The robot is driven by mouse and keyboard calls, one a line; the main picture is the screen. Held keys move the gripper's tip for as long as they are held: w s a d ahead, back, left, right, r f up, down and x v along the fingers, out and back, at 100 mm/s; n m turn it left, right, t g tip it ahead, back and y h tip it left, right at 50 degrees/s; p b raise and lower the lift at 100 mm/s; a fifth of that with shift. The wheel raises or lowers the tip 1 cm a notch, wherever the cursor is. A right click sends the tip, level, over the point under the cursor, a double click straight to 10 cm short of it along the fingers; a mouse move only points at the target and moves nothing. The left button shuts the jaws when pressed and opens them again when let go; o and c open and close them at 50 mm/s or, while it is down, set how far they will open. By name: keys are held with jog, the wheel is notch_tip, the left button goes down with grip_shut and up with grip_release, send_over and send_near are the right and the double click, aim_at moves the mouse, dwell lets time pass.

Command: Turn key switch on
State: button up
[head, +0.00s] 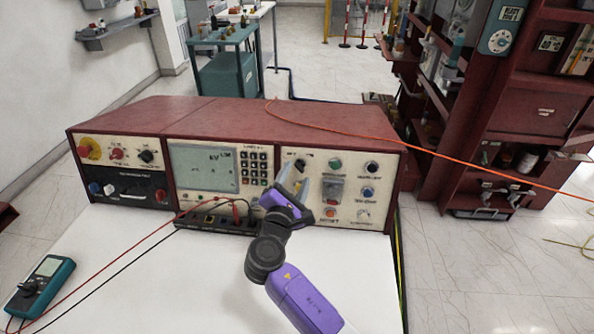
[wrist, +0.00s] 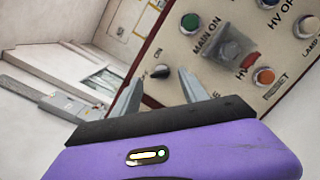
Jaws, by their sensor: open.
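A small black switch (wrist: 160,71), which looks like the key switch, sits on the cream right-hand panel, with an "ON" label beside it. It also shows in the head view (head: 300,164), at the upper left of that panel. My gripper (head: 297,183) is in front of this panel with its fingers apart and nothing between them. In the wrist view, my gripper (wrist: 158,84) has its two grey fingertips on either side of the switch's place in the picture. I cannot tell whether they touch the panel. The switch's exact angle is too small to read.
Right of the switch are a green button (wrist: 190,22), a clear cover (wrist: 230,45) and an orange button (wrist: 264,76). The dark red console (head: 240,110) stands on a white table (head: 150,270). A multimeter (head: 40,288) with red and black leads lies at left.

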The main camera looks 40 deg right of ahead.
aim_at(300, 167)
jog(key=shift+x, duration=1.25)
grip_shut()
